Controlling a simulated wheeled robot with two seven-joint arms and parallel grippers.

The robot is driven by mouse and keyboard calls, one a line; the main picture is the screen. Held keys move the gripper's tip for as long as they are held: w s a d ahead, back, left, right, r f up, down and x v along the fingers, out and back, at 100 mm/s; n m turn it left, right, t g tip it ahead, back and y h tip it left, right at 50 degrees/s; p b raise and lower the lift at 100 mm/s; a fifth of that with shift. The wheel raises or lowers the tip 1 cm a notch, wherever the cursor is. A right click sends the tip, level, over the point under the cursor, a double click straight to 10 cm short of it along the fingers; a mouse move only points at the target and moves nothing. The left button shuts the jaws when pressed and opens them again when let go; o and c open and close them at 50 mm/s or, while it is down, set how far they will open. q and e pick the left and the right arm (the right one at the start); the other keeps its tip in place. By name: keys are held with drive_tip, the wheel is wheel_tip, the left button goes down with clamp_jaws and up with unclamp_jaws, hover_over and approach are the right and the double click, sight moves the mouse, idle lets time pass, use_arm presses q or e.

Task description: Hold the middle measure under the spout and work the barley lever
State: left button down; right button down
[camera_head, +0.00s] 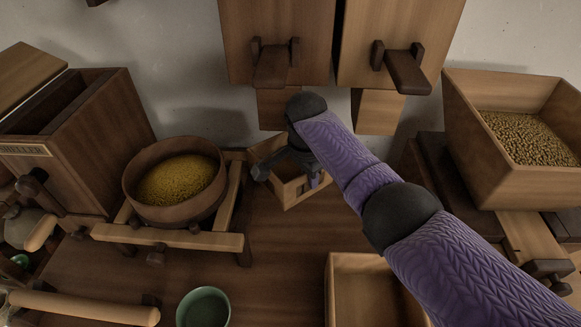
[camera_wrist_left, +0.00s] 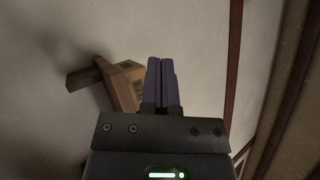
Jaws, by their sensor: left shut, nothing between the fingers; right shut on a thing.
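My right gripper (camera_head: 290,170) reaches in from the right and is shut on a small open wooden measure (camera_head: 291,195). The arm hides part of it, and its inside is barely visible. It is below the left hopper's spout (camera_head: 278,108); I cannot tell whether they line up. The left hopper (camera_head: 236,38) has a dark lever (camera_head: 271,68). The right hopper (camera_head: 432,25) has another lever (camera_head: 407,73) and spout (camera_head: 378,110). No grain name is readable on either. My left gripper (camera_wrist_left: 160,65) is shut and empty in the left wrist view, pointing toward the pale wall.
A round tub of yellow grain (camera_head: 176,205) sits in a wooden frame at left. A box of grain (camera_head: 460,130) stands at right. A green bowl (camera_head: 203,308) and an open wooden box (camera_head: 350,264) are in front. A wooden piece (camera_wrist_left: 122,85) shows beside my left fingers.

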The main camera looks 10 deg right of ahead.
use_arm(q)
drive_tip(key=w+d+f+n+g+h, duration=0.1)
drive_tip(key=w+d+n+g+h, duration=0.2)
drive_tip(key=d, duration=0.4)
drive_tip(key=w+d+f+n+g+h, duration=0.1)
drive_tip(key=d+f+n+g+h, duration=0.1)
drive_tip(key=d+n+h, duration=0.3)
drive_tip(key=w+d+f+n+g+h, duration=0.1)
drive_tip(key=w+d+n+g+h, duration=0.2)
drive_tip(key=d, duration=0.5)
drive_tip(key=s+d+r+m+g+h, duration=0.25)
drive_tip(key=s+d, duration=0.25)
drive_tip(key=d, duration=0.4)
drive_tip(key=s+d+r+m+g+h, duration=0.1)
drive_tip(key=s+d+g+h, duration=0.1)
drive_tip(key=s+d+g, duration=0.5)
drive_tip(key=s+d+f+y, duration=0.1)
drive_tip(key=d+f, duration=0.1)
drive_tip(key=s+d+f+y, duration=0.1)
drive_tip(key=s+d+f, duration=0.1)
drive_tip(key=f, duration=0.1)
drive_tip(key=s+d+f+y, duration=0.1)
drive_tip(key=d+f, duration=0.1)
drive_tip(key=shift+s+f+m, duration=0.2)
drive_tip(key=shift+f+m, duration=0.15)
drive_tip(key=shift+f, duration=0.5)
